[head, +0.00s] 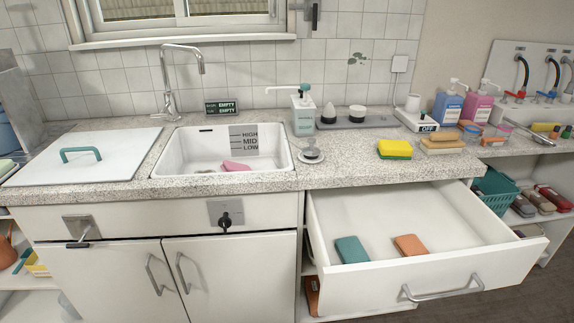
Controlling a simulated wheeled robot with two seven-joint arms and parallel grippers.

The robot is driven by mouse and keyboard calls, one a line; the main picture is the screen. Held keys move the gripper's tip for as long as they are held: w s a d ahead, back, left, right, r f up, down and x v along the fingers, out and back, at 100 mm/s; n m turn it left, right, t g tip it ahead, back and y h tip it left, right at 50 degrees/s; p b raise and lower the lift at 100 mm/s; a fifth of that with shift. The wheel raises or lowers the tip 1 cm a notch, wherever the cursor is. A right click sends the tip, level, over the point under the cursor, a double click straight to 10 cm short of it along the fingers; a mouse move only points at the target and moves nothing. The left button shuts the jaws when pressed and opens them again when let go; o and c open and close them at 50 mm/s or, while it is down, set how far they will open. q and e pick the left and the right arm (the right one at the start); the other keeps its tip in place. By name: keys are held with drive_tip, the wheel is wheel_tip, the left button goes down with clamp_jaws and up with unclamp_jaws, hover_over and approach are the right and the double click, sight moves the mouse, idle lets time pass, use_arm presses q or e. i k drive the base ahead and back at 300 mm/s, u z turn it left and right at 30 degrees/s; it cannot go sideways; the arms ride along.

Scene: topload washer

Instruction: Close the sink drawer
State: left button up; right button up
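The sink drawer (440,252) is pulled out below the counter, to the right of the sink cabinet, and stands wide open. Its front panel carries a silver bar handle (441,290) at the lower right of the head view. Inside the drawer lie a teal block (351,250) and an orange-brown block (410,245), both near the front panel. Neither of my grippers shows in the head view.
The sink (222,160) with a pink item and the speckled counter (340,172) lie above. Two cabinet doors (110,282) below the sink are shut. The floor (500,300) before the drawer looks clear.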

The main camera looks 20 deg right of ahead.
sight(472, 250)
drive_tip(key=z, duration=2.5)
drive_tip(key=k, duration=0.95)
drive_tip(key=u, duration=0.85)
drive_tip(key=i, duration=1)
